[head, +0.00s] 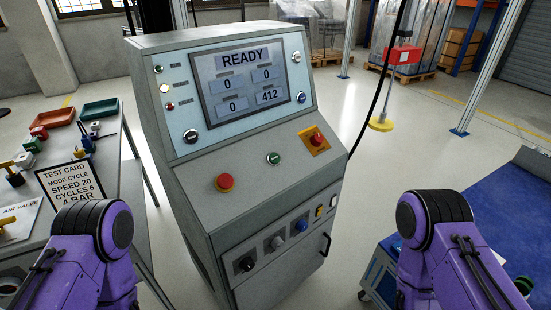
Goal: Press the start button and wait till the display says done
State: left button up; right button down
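The control console (230,170) stands upright in the middle of the head view. Its display (245,80) reads READY, with boxes showing 0, 0, 0 and 412. A green button (273,159) sits on the sloped panel, likely the start button; its label is too small to read. Purple links of my two arms show at the bottom left and bottom right, apart from the console. Neither gripper is in view.
A test card (72,183) on the left bench reads mode cycle, speed 20, cycles 6, 4 bar. Several knobs (300,224) line the console's lower front. A blue-covered surface (490,215) is at right. A black cable hangs behind the console. Space before the sloped panel is clear.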

aim_at(274, 157)
jog(key=k, duration=0.5)
jog(key=z, duration=0.9)
jog(key=i, duration=0.85)
jog(key=u, duration=1.65)
